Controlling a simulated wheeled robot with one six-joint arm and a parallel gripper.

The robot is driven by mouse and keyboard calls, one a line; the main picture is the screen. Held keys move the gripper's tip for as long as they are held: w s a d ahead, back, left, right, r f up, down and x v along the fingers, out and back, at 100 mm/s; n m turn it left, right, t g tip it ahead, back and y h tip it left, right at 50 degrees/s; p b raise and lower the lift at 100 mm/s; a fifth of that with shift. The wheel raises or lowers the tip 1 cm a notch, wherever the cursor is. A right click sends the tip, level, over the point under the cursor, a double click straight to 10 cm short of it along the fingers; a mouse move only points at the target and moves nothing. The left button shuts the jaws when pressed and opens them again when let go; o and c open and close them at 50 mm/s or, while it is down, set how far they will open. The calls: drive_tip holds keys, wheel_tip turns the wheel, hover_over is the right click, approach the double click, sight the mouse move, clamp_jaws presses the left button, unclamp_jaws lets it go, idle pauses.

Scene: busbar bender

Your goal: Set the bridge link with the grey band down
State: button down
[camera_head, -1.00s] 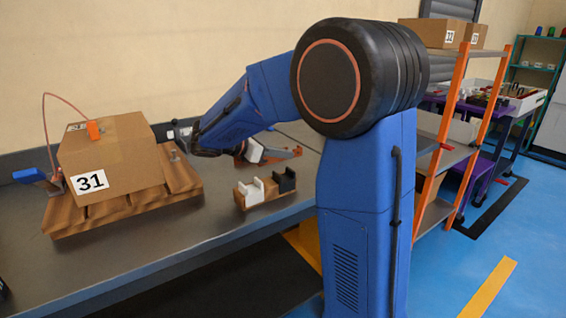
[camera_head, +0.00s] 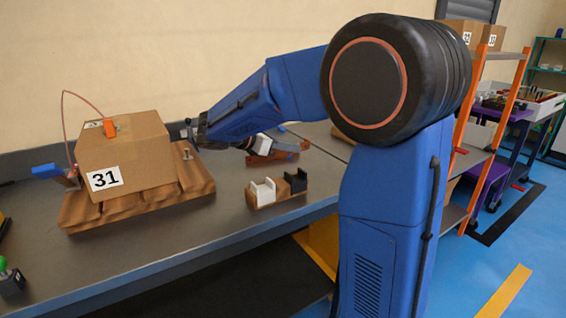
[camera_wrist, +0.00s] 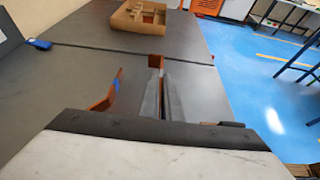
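I cannot make out the bridge link or its grey band in either view. In the head view my gripper (camera_head: 192,133) is at the end of my blue arm, beyond the bench's middle, just right of the numbered box; its fingers are small and partly hidden.
A cardboard box marked 31 (camera_head: 125,155) sits on a slatted wooden pallet (camera_head: 85,214) at left. A red-brown bracket (camera_head: 290,150) lies behind the cradles; it also shows in the wrist view (camera_wrist: 105,97). A cardboard tray (camera_wrist: 121,20) stands farther off. Bare bench lies before the pallet.

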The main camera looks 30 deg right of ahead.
sight(290, 171)
drive_tip(key=shift+f, duration=2.95)
drive_tip(key=shift+f, duration=0.1)
drive_tip(key=c, duration=2)
unclamp_jaws()
